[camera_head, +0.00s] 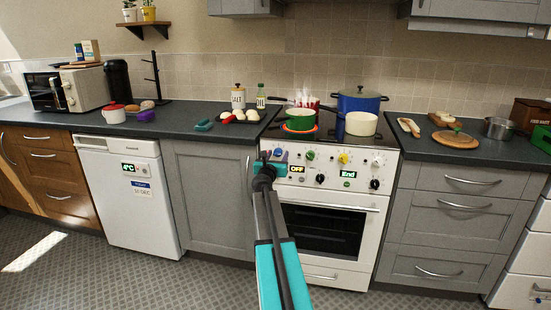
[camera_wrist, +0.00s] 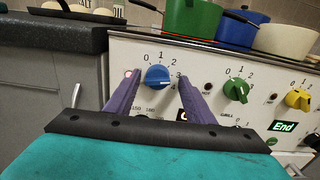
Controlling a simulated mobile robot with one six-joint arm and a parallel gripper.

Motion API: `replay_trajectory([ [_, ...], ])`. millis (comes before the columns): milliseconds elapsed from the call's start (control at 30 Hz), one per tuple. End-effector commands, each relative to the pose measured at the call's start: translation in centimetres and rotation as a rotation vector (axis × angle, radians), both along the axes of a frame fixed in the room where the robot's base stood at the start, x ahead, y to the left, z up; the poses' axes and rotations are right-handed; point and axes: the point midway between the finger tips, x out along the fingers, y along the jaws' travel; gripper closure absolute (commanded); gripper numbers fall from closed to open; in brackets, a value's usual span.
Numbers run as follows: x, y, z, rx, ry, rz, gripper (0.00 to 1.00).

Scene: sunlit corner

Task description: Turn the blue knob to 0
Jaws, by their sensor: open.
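The blue knob (camera_wrist: 157,77) is on the white stove's front panel, with numbers from 0 at upper left running clockwise around it. A pale line crosses the knob roughly sideways; which number it points to is too small to tell. The knob also shows in the head view (camera_head: 278,152), close to my gripper (camera_head: 268,157). In the wrist view my gripper's purple fingers (camera_wrist: 157,82) are open, one on each side of the knob. I see gaps between the fingers and the knob, and nothing is held.
A green knob (camera_wrist: 236,90) and a yellow knob (camera_wrist: 298,99) sit to the right on the panel. A green pot (camera_head: 300,118), a blue pot (camera_head: 360,102) and a cream pot (camera_head: 361,123) stand on the stove. The grey counter (camera_head: 215,140) lies to the left.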

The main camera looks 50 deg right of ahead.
Motion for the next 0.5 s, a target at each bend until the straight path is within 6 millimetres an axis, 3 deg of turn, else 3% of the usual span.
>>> replay_trajectory([
  [500, -1.2, 2.2, 0.0, 0.0, 0.0, 0.004, 0.51],
])
